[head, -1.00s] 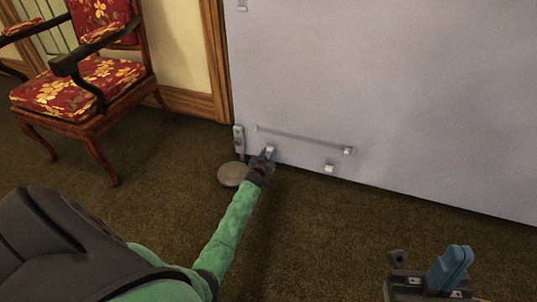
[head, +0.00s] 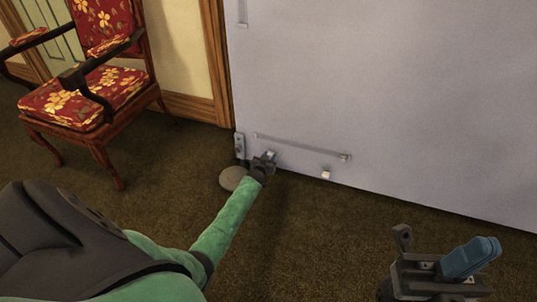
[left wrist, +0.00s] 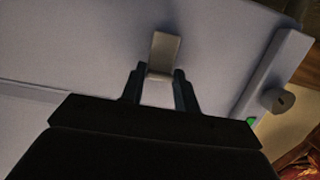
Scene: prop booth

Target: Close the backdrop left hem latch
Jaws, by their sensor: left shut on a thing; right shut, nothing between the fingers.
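The backdrop (head: 400,100) is a large lavender-grey upright panel. The left hem latch (left wrist: 165,50) is a small pale tab low on it; it also shows in the head view (head: 271,154), partly covered by my gripper. My left gripper (head: 266,159) is at the panel's lower left. In the left wrist view its two fingers (left wrist: 160,86) are shut on the tab, one on each side. Whether the latch is open or closed I cannot tell. My right gripper (head: 484,250), with blue fingers, is shut and empty at lower right, away from the panel.
A thin rail (head: 300,146) runs along the low panel, with a second pale tab (head: 326,175) below its right end. A round grey disc (head: 232,178) lies on the carpet beside my left gripper. A red floral armchair (head: 85,100) stands left. Carpet between my arms is clear.

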